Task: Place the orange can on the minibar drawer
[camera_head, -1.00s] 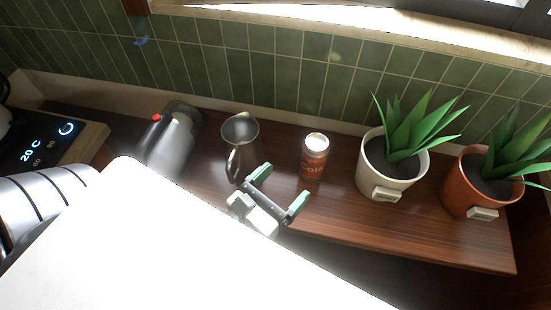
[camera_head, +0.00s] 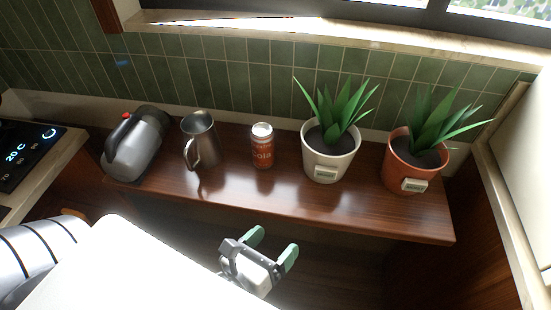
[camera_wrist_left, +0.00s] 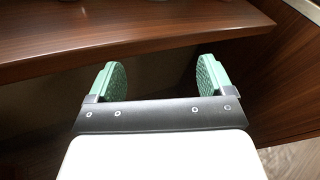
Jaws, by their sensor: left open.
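The orange can (camera_head: 262,148), with a pale top, stands upright on the brown wooden shelf, between the metal pitcher and the white plant pot. My left gripper (camera_head: 271,249) is open and empty, in front of the shelf's front edge and apart from the can. In the left wrist view its two green fingers (camera_wrist_left: 160,82) are spread with nothing between them, near the shelf edge. The can does not show in the left wrist view. I cannot make out a minibar drawer for sure. My right gripper is not in view.
On the shelf (camera_head: 240,192) stand a kettle (camera_head: 138,145), a metal pitcher (camera_head: 201,142), a white plant pot (camera_head: 328,160) and an orange plant pot (camera_head: 398,172). A tiled wall is behind. A control panel (camera_head: 28,150) is at the left. Bare shelf lies before the can.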

